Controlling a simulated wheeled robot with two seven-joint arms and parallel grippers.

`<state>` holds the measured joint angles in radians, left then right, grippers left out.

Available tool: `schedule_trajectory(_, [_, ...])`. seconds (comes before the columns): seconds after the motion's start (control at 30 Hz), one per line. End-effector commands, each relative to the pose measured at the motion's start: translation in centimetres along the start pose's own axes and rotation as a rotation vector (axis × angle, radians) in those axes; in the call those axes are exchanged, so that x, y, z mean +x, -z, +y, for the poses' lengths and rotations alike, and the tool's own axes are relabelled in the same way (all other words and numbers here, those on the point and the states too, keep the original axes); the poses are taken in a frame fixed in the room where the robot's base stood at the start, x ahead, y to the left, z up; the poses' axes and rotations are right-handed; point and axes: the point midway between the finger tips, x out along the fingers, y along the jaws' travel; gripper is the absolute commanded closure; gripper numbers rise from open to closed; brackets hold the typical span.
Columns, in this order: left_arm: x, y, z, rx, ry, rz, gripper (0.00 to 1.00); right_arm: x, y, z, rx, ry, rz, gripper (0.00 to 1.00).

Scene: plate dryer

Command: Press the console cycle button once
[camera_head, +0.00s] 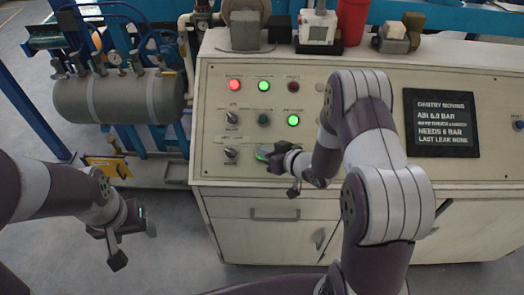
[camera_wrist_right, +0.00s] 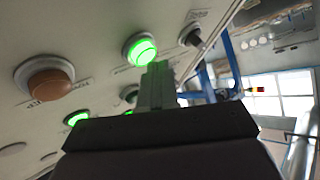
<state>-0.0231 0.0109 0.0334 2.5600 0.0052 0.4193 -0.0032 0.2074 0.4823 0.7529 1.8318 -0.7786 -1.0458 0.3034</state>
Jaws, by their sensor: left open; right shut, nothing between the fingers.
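The console (camera_head: 345,85) is a cream cabinet with a sloped panel of lamps, buttons and knobs; its small labels are not legible. My right gripper (camera_head: 268,155) is shut and empty at the lower part of the panel. A green-lit button (camera_wrist_right: 140,50) is right at its fingertips (camera_wrist_right: 157,85) in the right wrist view; the fingers partly cover it. I cannot tell whether they touch it. In the head view that button is mostly hidden by the gripper. My left gripper (camera_head: 130,222) is open and empty, left of the cabinet, over the floor.
A knob (camera_head: 231,153) sits just left of my right gripper. Above are a red lamp (camera_head: 235,85), a green lamp (camera_head: 264,86) and another green-lit one (camera_head: 293,120). An orange-brown button (camera_wrist_right: 45,80) is at the wrist view's left. A grey tank (camera_head: 120,97) stands left of the console.

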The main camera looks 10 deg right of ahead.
Motion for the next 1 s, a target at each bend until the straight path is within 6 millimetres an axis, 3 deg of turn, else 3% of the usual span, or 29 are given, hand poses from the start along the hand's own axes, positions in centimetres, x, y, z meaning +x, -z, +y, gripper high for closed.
schedule_trajectory(0.47, [-0.8,0.1,0.0,0.000,0.000,0.000,0.32,-0.6,0.5,-0.5,0.000,0.000,0.001,1.00])
schedule_trajectory(1.0, [-4.9,0.6,0.0,0.000,0.000,0.000,0.32,-4.0,3.1,-2.9,0.000,0.000,0.001,1.00])
